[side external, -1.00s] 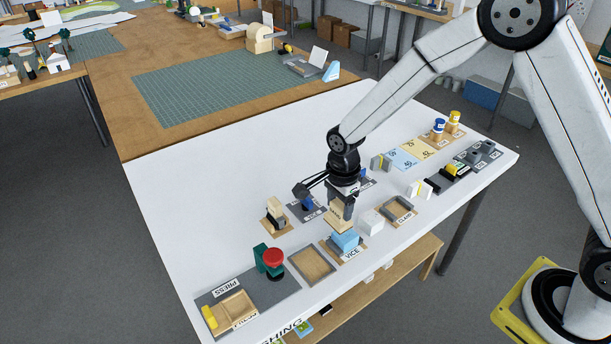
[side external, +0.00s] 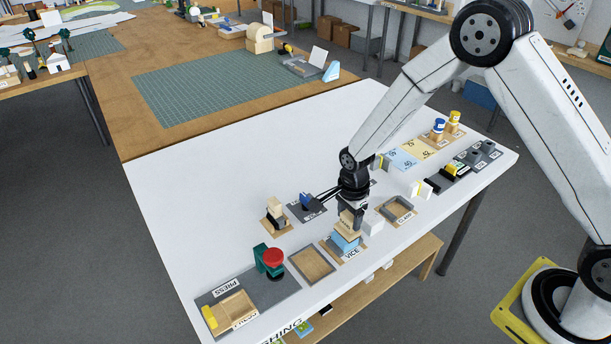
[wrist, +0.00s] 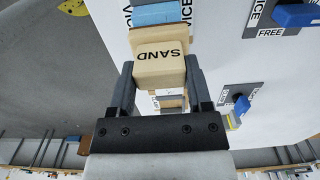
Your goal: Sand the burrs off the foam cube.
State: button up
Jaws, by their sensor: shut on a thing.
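My gripper (side external: 351,212) is shut on the tan sanding block (side external: 346,228), which is marked SAND. In the wrist view the sanding block (wrist: 160,66) sits between both fingers (wrist: 160,84). A light blue block (side external: 345,243), which I take as the foam cube, sits at the place marked VICE, just below the sanding block. I cannot tell whether the two touch. No burrs can be made out at this size.
A white cube (side external: 373,223) stands close on the right, with a framed tray (side external: 398,210) beyond it. A wooden tray (side external: 312,266) and a red button (side external: 273,258) are on the left. A holder with a tan block (side external: 275,215) stands behind. The white table's back left is clear.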

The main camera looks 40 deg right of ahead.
jog(key=d, duration=0.2)
jog(key=shift+d, duration=0.3)
jog(key=shift+a, duration=3.15)
notch_tip(320, 180, up, 8)
jog(key=shift+d, duration=0.1)
